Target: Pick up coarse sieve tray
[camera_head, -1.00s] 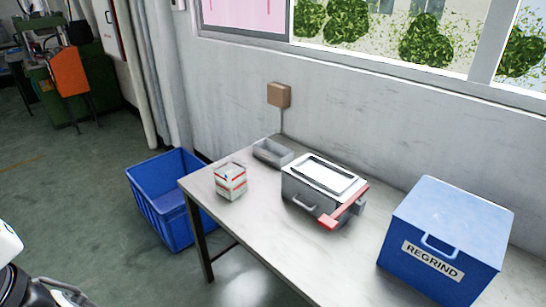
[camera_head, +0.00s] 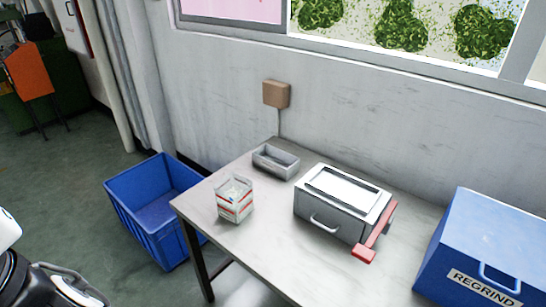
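I cannot make out a clearly marked coarse sieve tray. A small grey open tray (camera_head: 276,161) sits at the back of the table near the wall. A grey box-like machine (camera_head: 328,217) with a pale recessed top, a front handle and a red lever (camera_head: 376,232) stands right of it. Any sieve inside the machine is hidden. Part of my arm shows at the lower left edge, white and black, off the table. Its fingers cannot be made out.
The table (camera_head: 260,241) has bare room at its front left. A white and red carton (camera_head: 235,199) stands near its left end. A blue lidded REGRIND box (camera_head: 478,250) stands at the right. An empty-looking blue crate (camera_head: 150,215) is on the floor left of the table.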

